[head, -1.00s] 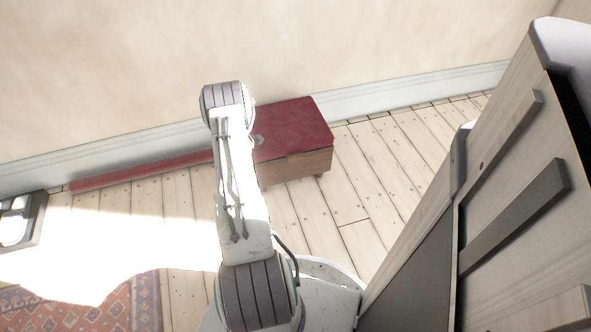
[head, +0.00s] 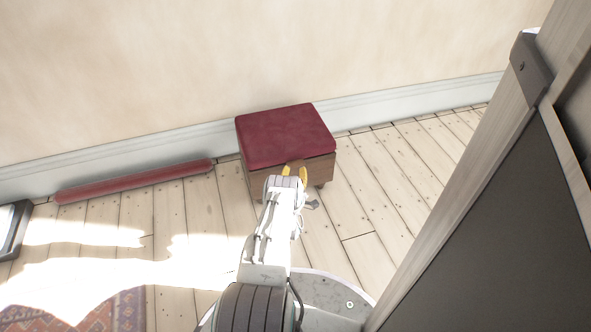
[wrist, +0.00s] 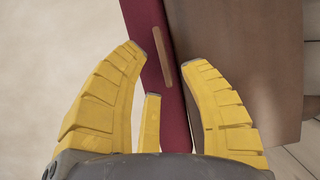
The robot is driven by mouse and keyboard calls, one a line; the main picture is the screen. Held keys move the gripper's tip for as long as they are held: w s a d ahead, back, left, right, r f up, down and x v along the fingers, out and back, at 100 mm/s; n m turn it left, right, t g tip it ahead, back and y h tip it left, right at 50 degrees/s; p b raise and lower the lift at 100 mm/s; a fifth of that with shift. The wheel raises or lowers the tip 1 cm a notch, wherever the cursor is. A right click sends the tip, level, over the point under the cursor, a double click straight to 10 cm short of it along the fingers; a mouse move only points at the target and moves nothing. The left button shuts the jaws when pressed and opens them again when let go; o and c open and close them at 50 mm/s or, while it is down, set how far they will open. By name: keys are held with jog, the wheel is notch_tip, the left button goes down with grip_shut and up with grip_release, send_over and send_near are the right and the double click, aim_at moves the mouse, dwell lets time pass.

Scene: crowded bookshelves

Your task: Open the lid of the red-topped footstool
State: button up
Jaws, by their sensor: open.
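The footstool stands against the wall, with a dark red padded lid (head: 285,135) lying flat and shut on a brown wooden box (head: 319,169). A small brown tab (head: 295,163) is at the lid's front edge. My gripper (head: 294,169) is at that front edge, with yellow fingers spread. In the wrist view the lid (wrist: 150,20) and the box side (wrist: 235,60) appear turned sideways. The tab (wrist: 163,62) shows between the spread fingertips of the gripper (wrist: 167,60). Nothing is held, and I cannot tell whether a finger touches the tab or lid.
A long red roll (head: 135,181) lies along the wall to the left. A large cabinet (head: 500,200) stands close on the right. A patterned rug (head: 95,308) is at the lower left. Bare plank floor (head: 375,185) lies right of the footstool.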

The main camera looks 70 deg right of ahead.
aim_at(295, 167)
jog(key=shift+b+x, duration=0.95)
jog(key=shift+x, duration=1.1)
grip_shut()
